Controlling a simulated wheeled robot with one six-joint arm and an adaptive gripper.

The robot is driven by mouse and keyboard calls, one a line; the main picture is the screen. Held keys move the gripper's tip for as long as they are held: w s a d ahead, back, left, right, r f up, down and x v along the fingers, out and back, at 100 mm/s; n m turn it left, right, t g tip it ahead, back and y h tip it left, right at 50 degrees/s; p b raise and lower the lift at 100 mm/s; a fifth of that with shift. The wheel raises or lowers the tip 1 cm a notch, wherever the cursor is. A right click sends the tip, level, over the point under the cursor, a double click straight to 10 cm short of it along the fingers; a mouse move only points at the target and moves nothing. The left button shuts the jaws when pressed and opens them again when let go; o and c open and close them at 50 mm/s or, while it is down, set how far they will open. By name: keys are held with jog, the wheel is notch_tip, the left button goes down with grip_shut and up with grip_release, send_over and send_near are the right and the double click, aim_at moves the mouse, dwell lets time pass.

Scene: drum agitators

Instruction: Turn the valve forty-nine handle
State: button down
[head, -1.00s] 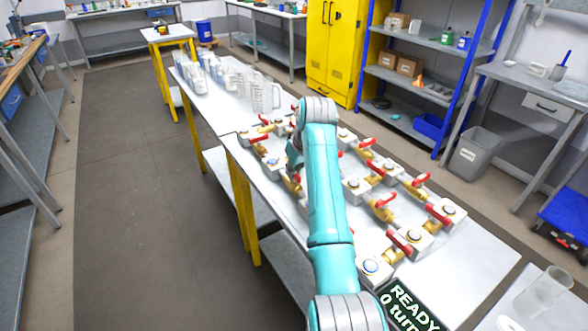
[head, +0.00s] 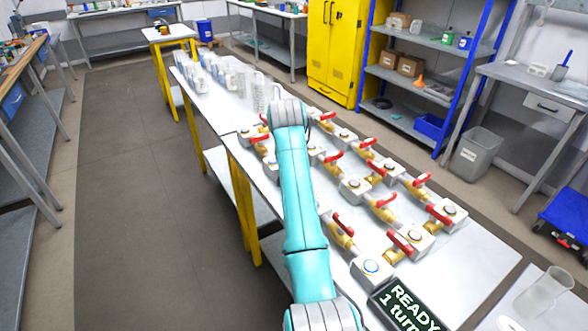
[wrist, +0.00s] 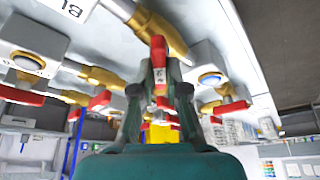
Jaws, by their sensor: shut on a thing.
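In the wrist view a red valve handle (wrist: 158,50) with a small white tag stands between the dark fingers of my gripper (wrist: 159,88). The tag's number is too small to read surely. My gripper is shut on this handle. The handle joins a brass valve body (wrist: 160,32) beside a white block with a blue button. In the head view my teal arm reaches over the bench, and the gripper and held handle are hidden behind it. A dark display (head: 405,305) at the bench's near end reads READY and 1 turn.
Several other brass valves with red handles, such as one at the near left (head: 342,225) and one at the right (head: 440,214), stand close together on the white bench (head: 478,250). Clear jugs (head: 262,92) stand at the far end. The floor left of the bench is clear.

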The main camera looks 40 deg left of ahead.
jog(key=m+h, duration=0.1)
jog(key=m, duration=0.3)
jog(key=shift+a+m+h, duration=0.15)
jog(key=shift+m+h, duration=0.15)
jog(key=shift+h, duration=0.1)
jog(key=shift+a+m+h, duration=0.1)
jog(key=shift+m+h, duration=0.9)
jog(key=shift+m, duration=1.5)
jog(key=c, duration=1.2)
grip_release()
jog(key=v, duration=1.2)
